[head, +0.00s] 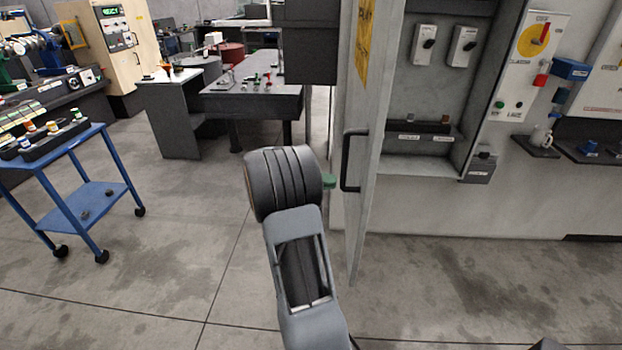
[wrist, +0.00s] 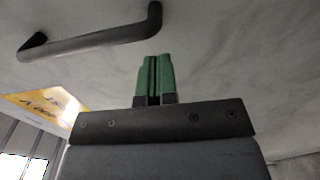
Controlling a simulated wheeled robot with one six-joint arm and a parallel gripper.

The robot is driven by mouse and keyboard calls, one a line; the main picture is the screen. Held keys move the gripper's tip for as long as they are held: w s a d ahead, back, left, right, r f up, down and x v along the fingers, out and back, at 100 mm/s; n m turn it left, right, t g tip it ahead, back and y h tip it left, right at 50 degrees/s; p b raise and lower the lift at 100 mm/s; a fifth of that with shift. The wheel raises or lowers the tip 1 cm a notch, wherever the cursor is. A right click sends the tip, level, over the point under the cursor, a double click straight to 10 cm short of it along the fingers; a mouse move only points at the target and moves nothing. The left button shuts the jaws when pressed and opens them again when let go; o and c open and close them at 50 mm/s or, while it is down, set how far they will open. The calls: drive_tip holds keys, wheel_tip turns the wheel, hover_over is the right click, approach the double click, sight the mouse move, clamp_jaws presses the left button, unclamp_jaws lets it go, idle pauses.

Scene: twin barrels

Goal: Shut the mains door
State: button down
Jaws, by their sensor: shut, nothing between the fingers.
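The mains door (head: 376,110) stands open, seen nearly edge-on in the head view. It is a pale grey panel with a yellow label and a dark bar handle (head: 347,160) on its left face. The open cabinet (head: 400,80) shows to its right. My gripper (head: 329,181) is at the door's left side, near the handle's lower end. In the wrist view its green fingers (wrist: 155,77) are shut together and empty, in front of the door face (wrist: 215,70). The handle (wrist: 90,36) is beyond the fingertips and to the left. I cannot tell whether the fingers touch the door.
Inside the cabinet are switches (head: 424,44) and a shelf. A panel with a yellow and red rotary switch (head: 540,38) is at right. A dark table (head: 250,98) stands behind my arm, and a blue trolley (head: 88,195) at left. The floor (head: 460,285) before the cabinet is clear.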

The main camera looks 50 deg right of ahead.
sight(359, 183)
drive_tip(key=p+x, duration=0.1)
drive_tip(key=x, duration=0.4)
drive_tip(key=shift+s+d, duration=0.2)
drive_tip(key=shift+s, duration=0.05)
